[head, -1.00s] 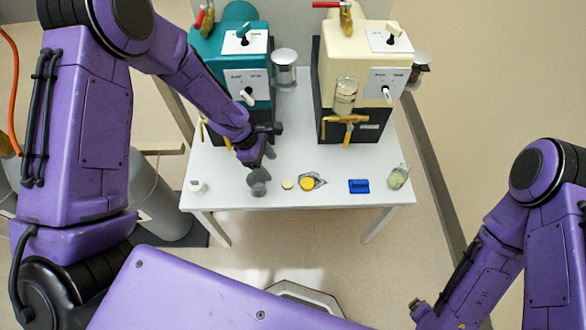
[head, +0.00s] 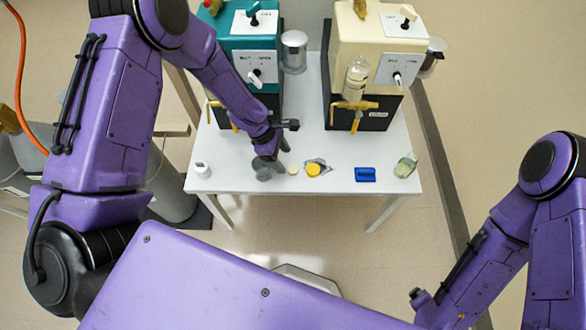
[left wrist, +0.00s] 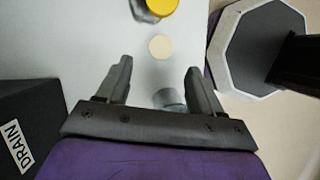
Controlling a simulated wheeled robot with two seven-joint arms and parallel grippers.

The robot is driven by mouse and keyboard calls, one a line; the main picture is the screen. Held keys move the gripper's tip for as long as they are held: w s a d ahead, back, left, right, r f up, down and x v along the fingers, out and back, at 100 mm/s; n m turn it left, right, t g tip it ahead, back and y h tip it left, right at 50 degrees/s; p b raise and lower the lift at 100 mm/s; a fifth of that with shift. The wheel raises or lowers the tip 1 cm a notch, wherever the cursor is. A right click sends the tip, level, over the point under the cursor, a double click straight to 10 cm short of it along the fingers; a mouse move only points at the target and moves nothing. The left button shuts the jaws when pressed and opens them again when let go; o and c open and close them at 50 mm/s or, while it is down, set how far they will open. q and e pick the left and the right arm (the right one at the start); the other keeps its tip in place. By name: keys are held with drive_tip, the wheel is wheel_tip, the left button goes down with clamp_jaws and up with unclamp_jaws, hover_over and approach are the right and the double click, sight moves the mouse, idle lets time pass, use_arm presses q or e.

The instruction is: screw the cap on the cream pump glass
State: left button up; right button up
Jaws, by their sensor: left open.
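The cream pump (head: 370,48) stands at the back right of the table with a clear glass (head: 357,78) on its front above a brass tap. A pale cream disc-like cap (head: 293,170) lies flat on the table; it also shows in the left wrist view (left wrist: 160,46). A yellow cap (head: 313,170) lies just right of it, on a crumpled silvery piece. My left gripper (left wrist: 160,68) is open and empty, pointing down above the table close to the pale cap. A grey cup (head: 263,173) is partly hidden by it. My right gripper is outside the frame; only its arm shows.
A teal pump (head: 258,30) stands at the back left with a metal cup (head: 294,52) beside it. A small white item (head: 202,170), a blue block (head: 365,174) and a greenish glass jar (head: 405,166) sit along the front of the white table (head: 340,155).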

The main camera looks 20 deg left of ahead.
sight(292, 168)
use_arm(q)
drive_tip(key=shift+f, duration=0.1)
drive_tip(key=x, duration=0.5)
drive_tip(key=shift+d, duration=0.15)
drive_tip(key=c, duration=1.1)
